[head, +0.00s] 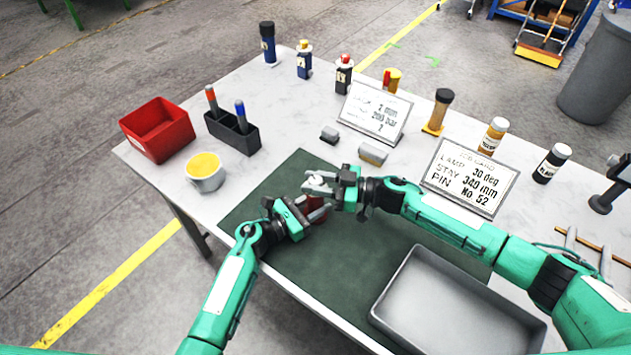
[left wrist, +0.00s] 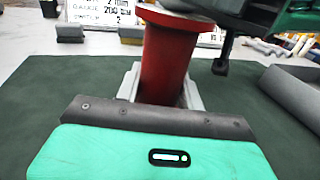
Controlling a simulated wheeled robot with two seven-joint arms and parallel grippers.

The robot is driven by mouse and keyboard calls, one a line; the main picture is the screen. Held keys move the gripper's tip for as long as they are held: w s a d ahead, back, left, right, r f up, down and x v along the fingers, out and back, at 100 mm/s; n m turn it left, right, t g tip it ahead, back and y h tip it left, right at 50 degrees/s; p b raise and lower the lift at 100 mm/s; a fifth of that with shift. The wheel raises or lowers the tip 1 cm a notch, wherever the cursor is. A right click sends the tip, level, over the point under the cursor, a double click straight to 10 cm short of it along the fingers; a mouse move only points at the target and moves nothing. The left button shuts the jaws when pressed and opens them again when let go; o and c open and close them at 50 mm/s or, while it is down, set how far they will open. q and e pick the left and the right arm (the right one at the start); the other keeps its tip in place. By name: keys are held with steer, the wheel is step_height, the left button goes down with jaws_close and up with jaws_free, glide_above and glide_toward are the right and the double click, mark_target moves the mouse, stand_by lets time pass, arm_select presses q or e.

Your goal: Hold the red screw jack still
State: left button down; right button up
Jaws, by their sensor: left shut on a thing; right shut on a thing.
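The red screw jack (head: 317,211) stands on the dark green mat, mostly hidden by my grippers in the head view. In the left wrist view it is a red, upright column (left wrist: 166,62) with a wider rim at its top. My left gripper (head: 309,214) is shut on its lower body, with pale grey fingers on both sides (left wrist: 160,92). My right gripper (head: 322,184) is shut at the top of the jack, above my left one. It shows at the upper right of the left wrist view. The exact part between its fingers is hidden.
The green mat (head: 350,270) has free room in front. A grey tray (head: 396,268) lies at the right front. A red bin (head: 157,128), a cup with yellow contents (head: 205,181) and a pen holder (head: 232,134) stand left. Sign cards (head: 375,110) and bottles line the back.

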mark_target(316, 179)
steer(key=n+g, duration=0.3)
steer(key=g, duration=0.2)
steer(key=n+g, duration=0.3)
steer(key=g, duration=0.1)
steer(key=shift+w+g+h, duration=0.1)
steer(key=shift+g+h, duration=0.3)
steer(key=shift+f+n+g+h, duration=0.15)
steer(key=shift+n+g+h, duration=1.65)
steer(key=shift+n+g, duration=0.85)
steer(key=shift+n+g+h, duration=0.25)
steer(key=shift+g+h, duration=0.35)
steer(key=shift+g, duration=0.25)
steer(key=o, duration=1)
steer(key=shift+r, duration=0.2)
steer(key=shift+r, duration=4.9)
